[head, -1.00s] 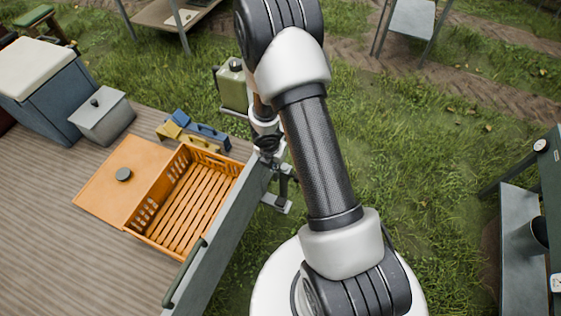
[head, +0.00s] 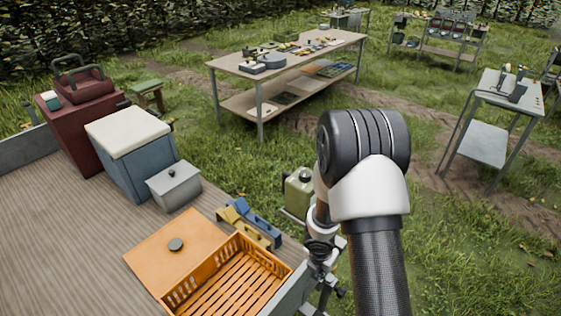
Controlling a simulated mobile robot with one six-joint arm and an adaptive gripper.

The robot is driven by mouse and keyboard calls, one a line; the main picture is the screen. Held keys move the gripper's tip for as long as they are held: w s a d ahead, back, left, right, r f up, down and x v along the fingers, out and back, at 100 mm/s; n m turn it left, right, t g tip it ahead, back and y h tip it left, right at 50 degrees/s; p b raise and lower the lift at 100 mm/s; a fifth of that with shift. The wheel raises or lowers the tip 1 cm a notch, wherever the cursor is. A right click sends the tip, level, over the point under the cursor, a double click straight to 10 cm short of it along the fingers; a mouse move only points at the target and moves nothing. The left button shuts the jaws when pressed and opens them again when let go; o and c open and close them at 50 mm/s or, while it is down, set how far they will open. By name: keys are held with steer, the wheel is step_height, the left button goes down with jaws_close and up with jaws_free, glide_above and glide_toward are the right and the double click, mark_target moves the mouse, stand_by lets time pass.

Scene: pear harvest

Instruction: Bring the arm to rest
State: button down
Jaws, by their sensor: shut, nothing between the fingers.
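My arm (head: 375,200) is folded, with its black-and-white elbow right of the picture's middle. My gripper (head: 327,294) hangs below the wrist, just right of the orange crate's corner and by the edge of the wooden deck. It is small and partly hidden by my arm, and it looks shut and empty. It holds nothing that I can see.
The wooden deck (head: 60,245) carries an orange crate (head: 180,292), a grey lidded box (head: 174,190), a blue cooler with white lid (head: 132,160) and a red box (head: 80,135). A green canister (head: 299,190) stands near my wrist. Tables stand on grass behind.

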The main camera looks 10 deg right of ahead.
steer(key=s+d+r+m+t+h+b, duration=0.1)
steer(key=s+r+m+b, duration=0.1)
steer(key=r+m, duration=0.7)
steer(key=s+r+m+t+h+b, duration=0.15)
steer(key=r+m, duration=0.35)
steer(key=r, duration=0.7)
steer(key=s+a+r+m+y+b, duration=0.2)
steer(key=s+a+m, duration=0.3)
steer(key=s, duration=0.3)
steer(key=s+a+r+m+y+b, duration=0.2)
steer(key=s+a+r+m, duration=0.2)
steer(key=s, duration=0.4)
steer(key=a+m, duration=0.1)
steer(key=m, duration=0.1)
steer(key=shift+s+a+r+m, duration=0.2)
steer(key=shift+s+r+m, duration=0.1)
steer(key=shift+s, duration=0.1)
steer(key=shift+t+y, duration=0.25)
